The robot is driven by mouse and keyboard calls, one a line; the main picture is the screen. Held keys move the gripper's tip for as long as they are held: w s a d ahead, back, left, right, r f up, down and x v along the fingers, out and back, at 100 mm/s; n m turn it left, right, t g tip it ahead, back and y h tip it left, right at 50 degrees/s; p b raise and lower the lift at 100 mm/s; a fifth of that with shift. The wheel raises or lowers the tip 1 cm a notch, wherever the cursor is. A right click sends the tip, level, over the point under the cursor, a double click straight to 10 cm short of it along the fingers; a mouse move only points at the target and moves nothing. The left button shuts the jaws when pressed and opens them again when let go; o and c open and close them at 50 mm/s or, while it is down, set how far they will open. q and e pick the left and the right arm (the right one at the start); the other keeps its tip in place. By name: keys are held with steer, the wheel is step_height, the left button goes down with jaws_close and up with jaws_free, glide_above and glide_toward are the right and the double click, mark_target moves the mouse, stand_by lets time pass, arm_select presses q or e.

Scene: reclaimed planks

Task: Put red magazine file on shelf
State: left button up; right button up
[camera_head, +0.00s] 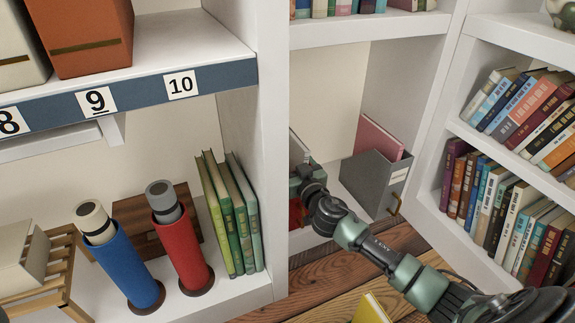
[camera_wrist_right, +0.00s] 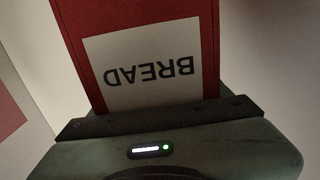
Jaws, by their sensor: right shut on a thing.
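A red file with a white label reading BREAD (camera_wrist_right: 150,70) fills the upper middle of the right wrist view, its lettering upside down. My right gripper (camera_wrist_right: 160,115) is shut on it at the label's edge; the fingertips are not clearly seen. In the head view my right arm reaches into the low bay of the middle shelving, with its gripper (camera_head: 305,185) near the bay's left side. A sliver of red (camera_head: 295,212) shows beside it, mostly hidden by the arm and the shelf upright. My left gripper is not in view.
A grey file holding a pink folder (camera_head: 378,138) stands in the same bay, right of my gripper. The white upright (camera_head: 240,130) borders the bay. Numbered shelf edge (camera_head: 130,95) carries an orange-red box (camera_head: 85,35). Green books (camera_head: 230,215) and red and blue tubes stand below.

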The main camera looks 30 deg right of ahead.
steer(key=shift+r, duration=0.25)
steer(key=o, duration=1.7)
steer(key=shift+f, duration=0.25)
steer(key=o, duration=0.4)
steer(key=shift+r, duration=0.1)
steer(key=s+p, duration=0.3)
steer(key=s, duration=0.9)
steer(key=shift+a, duration=0.35)
steer(key=shift+p, duration=0.3)
